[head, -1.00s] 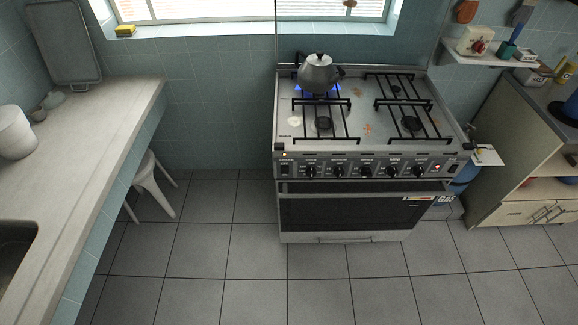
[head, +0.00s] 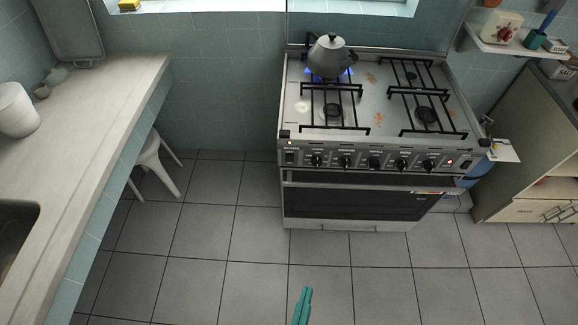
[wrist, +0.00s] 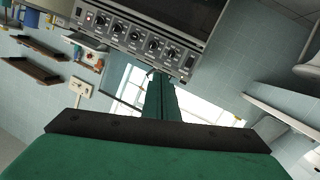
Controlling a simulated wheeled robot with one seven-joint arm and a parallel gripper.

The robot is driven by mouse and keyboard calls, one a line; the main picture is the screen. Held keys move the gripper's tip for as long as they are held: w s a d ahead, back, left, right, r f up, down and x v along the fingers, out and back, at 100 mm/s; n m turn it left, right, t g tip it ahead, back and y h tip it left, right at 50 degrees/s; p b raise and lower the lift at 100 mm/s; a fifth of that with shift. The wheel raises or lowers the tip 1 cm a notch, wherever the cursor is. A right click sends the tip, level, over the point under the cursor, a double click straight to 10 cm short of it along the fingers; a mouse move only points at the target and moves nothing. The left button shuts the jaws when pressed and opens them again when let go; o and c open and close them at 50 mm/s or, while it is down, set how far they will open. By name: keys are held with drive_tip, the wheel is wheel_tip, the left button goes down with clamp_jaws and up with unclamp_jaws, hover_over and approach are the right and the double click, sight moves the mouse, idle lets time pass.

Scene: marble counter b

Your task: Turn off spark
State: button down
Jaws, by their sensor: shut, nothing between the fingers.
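The stove (head: 375,195) stands against the back wall with a front control panel of several black knobs. A dark rocker switch (head: 290,157) sits at the panel's left end. At the right end a small red light (head: 450,162) glows beside another switch (head: 466,163). I cannot read which switch is the spark. The wrist view shows the panel turned over, with the red light (wrist: 89,18) at left and a switch (wrist: 189,61) at right. My green gripper (head: 307,291) is shut and empty, low in the head view, apart from the stove. It also shows in the wrist view (wrist: 158,75).
A grey kettle (head: 327,57) stands on the back left burner over a blue flame. A counter (head: 90,125) runs along the left with a white stool (head: 157,165) under it. A cabinet (head: 530,155) stands at right. The tiled floor before the stove is clear.

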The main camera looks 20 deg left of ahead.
sight(290, 158)
drive_tip(key=w+a+f+n+t+y, duration=0.1)
drive_tip(key=w+a+n, duration=0.3)
drive_tip(key=w, duration=0.5)
drive_tip(key=w+a+f+n+y, duration=0.2)
drive_tip(key=w+a+f+n, duration=0.2)
drive_tip(key=w+n, duration=0.3)
drive_tip(key=w+a+f+n+t+y, duration=0.1)
drive_tip(key=w+a+f+n, duration=0.1)
drive_tip(key=w+a+n, duration=0.4)
drive_tip(key=w, duration=0.5)
drive_tip(key=shift+w+f+t+y, duration=0.15)
drive_tip(key=shift+w+t+y, duration=0.15)
drive_tip(key=shift+a, duration=0.1)
drive_tip(key=x, duration=1.4)
